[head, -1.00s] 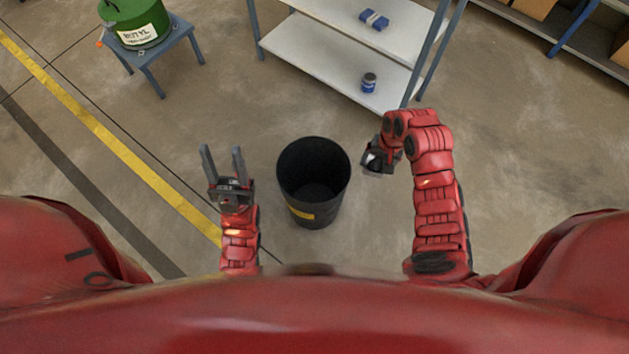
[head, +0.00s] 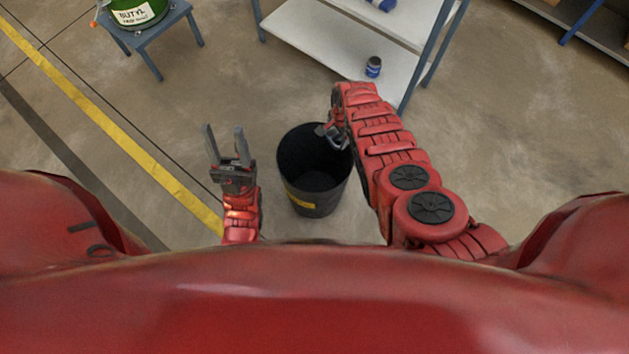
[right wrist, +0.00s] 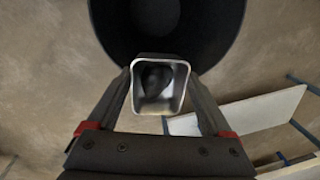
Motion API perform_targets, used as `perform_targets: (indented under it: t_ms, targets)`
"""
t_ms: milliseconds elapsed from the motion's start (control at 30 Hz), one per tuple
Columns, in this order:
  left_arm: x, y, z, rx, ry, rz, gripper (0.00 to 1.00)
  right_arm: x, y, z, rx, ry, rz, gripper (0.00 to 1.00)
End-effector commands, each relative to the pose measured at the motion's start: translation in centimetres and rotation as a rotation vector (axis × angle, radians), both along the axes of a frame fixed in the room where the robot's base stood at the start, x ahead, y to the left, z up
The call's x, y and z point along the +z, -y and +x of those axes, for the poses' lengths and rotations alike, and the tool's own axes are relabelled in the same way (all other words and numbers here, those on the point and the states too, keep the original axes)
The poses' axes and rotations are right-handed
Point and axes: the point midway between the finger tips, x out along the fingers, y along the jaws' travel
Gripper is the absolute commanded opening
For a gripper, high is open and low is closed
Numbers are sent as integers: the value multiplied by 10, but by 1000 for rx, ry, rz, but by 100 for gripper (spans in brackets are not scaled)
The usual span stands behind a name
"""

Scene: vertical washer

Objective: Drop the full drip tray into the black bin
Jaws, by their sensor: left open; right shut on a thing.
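The black bin (head: 308,196) stands upright on the floor in front of me, with a yellow label on its near side. My right gripper (head: 336,132) is over the bin's upper right rim. In the right wrist view my right gripper (right wrist: 160,88) is shut on the drip tray (right wrist: 160,110), a small metal tray with something dark inside. The bin (right wrist: 205,22) shows behind the tray there, its opening partly beyond the top edge. In the head view the tray is mostly hidden by the arm. My left gripper (head: 226,148) is open and empty, left of the bin.
A grey shelf (head: 345,45) with a small blue can (head: 373,66) stands behind the bin on the right. A green drum (head: 138,12) sits on a blue stool (head: 160,35) at the back left. A yellow floor line (head: 110,130) runs on the left. Floor around the bin is clear.

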Motion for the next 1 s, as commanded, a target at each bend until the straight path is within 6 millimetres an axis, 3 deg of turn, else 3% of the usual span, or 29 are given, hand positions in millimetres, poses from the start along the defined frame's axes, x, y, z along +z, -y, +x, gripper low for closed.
perform_targets:
  t_ms: [267, 333, 767, 1000]
  targets:
    - [-7, 0, 0, 0, 0, 0, 50, -14, -28, -10, -15, -1, 0, 33]
    - [-10, 0, 0, 0, 0, 0, 50, -20, -45, -17, -7, 1, 0, 33]
    - [-13, 0, 0, 0, 0, 0, 50, -25, -61, -26, -6, -2, -1, 33]
    - [-31, 0, 0, 0, 0, 0, 50, -43, -62, -26, -5, 0, 0, 33]
